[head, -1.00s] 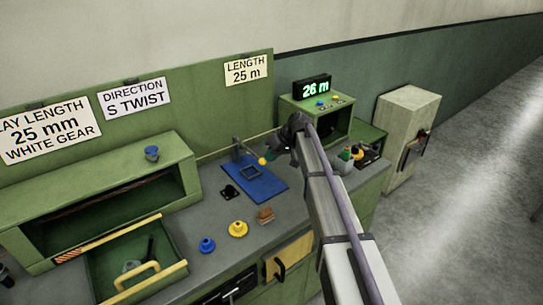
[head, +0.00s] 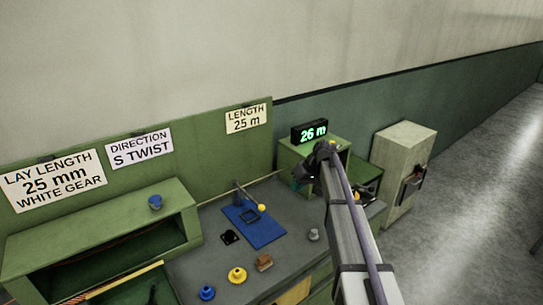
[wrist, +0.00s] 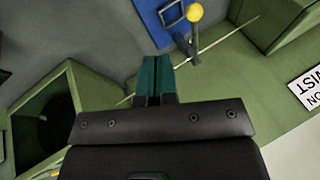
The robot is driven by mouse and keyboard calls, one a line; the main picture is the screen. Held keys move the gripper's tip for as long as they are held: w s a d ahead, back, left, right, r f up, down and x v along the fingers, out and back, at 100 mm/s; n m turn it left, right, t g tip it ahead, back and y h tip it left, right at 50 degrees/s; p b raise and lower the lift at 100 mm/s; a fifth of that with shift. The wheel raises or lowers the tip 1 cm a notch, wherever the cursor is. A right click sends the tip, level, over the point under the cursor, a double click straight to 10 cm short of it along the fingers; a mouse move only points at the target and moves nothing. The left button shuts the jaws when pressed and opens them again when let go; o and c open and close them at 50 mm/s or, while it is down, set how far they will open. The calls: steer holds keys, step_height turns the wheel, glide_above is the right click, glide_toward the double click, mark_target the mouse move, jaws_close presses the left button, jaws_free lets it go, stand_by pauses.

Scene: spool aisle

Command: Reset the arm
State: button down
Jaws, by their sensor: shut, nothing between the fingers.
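My arm reaches up from the lower right in the head view, with its wrist in front of the green box under the lit display. My gripper (wrist: 156,62) shows in the wrist view as two teal fingers pressed together with nothing between them. It is held above the bench, apart from the blue plate (head: 265,233), which lies to its left in the head view. The lever with the yellow knob (head: 261,207) stands at that plate; its knob also shows in the wrist view (wrist: 195,13). My arm hides part of the bench's right end.
A display (head: 310,132) reads 26 m; the length sign (head: 246,119) reads 25 m. Blue (head: 207,292) and yellow (head: 237,275) gears and a brown block (head: 264,262) sit on the bench front. A grey cabinet (head: 402,170) stands right. An open green shelf (head: 100,225) is left.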

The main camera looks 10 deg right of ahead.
steer(key=s+a+f+m+h, duration=0.1)
steer(key=s+h, duration=0.1)
steer(key=s, duration=0.9)
steer(key=s+a+f+m+g+h+b, duration=0.1)
steer(key=s+a+f+h, duration=0.1)
steer(key=s, duration=0.9)
steer(key=s+a+f+m+g+h+b, duration=0.1)
steer(key=s+a, duration=0.1)
steer(key=s, duration=0.9)
steer(key=shift+s+f+m+h, duration=0.3)
steer(key=shift+h, duration=0.1)
